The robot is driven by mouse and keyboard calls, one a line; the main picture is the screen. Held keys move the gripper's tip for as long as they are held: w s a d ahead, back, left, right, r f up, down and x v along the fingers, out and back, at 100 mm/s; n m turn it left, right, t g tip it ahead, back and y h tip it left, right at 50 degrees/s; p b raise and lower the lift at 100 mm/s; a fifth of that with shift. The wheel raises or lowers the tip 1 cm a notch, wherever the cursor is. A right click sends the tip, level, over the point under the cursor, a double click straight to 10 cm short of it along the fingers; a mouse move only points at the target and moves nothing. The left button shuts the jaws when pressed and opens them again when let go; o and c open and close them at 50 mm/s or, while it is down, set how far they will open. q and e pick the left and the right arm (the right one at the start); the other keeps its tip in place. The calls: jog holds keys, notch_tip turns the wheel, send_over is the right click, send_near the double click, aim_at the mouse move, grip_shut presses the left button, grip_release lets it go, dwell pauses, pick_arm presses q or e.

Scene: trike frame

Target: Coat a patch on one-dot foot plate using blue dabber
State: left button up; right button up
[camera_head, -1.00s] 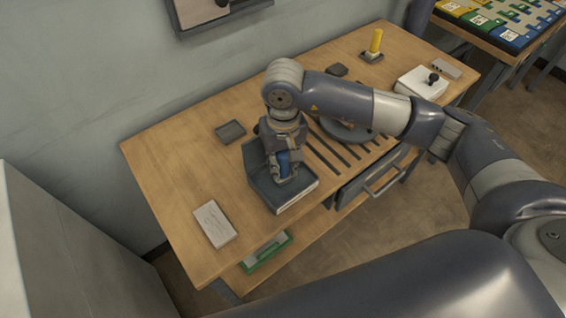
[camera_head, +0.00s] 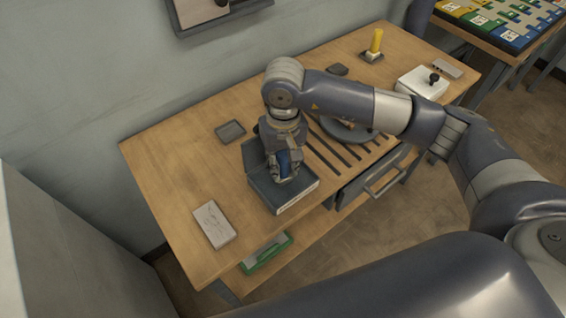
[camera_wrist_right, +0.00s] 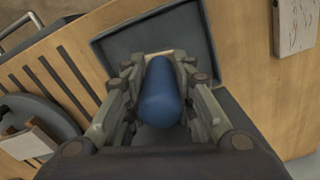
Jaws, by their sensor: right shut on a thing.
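My right gripper (camera_head: 286,170) is shut on the blue dabber (camera_head: 284,160), held over the open dark box with a raised lid (camera_head: 300,197). In the right wrist view the dabber (camera_wrist_right: 160,98) is a rounded blue cylinder between the two fingers (camera_wrist_right: 163,78), with the box (camera_wrist_right: 112,45) behind it. The dabber's lower tip is hidden, so I cannot tell whether it touches the box's inside. No foot plate with one dot can be made out. A dark round stand (camera_head: 347,132) is partly behind my arm; in the wrist view it (camera_wrist_right: 45,118) carries a pale-edged piece. My left gripper is not in view.
A yellow dabber (camera_head: 376,41) stands in a dark holder at the back right. An empty dark tray (camera_head: 230,131) lies behind the box. A pale marked block (camera_head: 214,224) lies at the left front. A white box with a black knob (camera_head: 422,84) stands at the right.

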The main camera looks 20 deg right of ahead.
aim_at(283, 153)
jog(key=shift+s+f, duration=0.1)
dwell(0.3)
jog(key=shift+r+p, duration=0.3)
jog(key=shift+r, duration=0.55)
jog(key=shift+r+p, duration=0.8)
jog(key=shift+r, duration=1.9)
jog(key=s+d+r, duration=0.3)
jog(key=s+d, duration=0.2)
jog(key=s, duration=0.3)
jog(key=shift+d, duration=0.35)
jog(key=shift+w, duration=0.1)
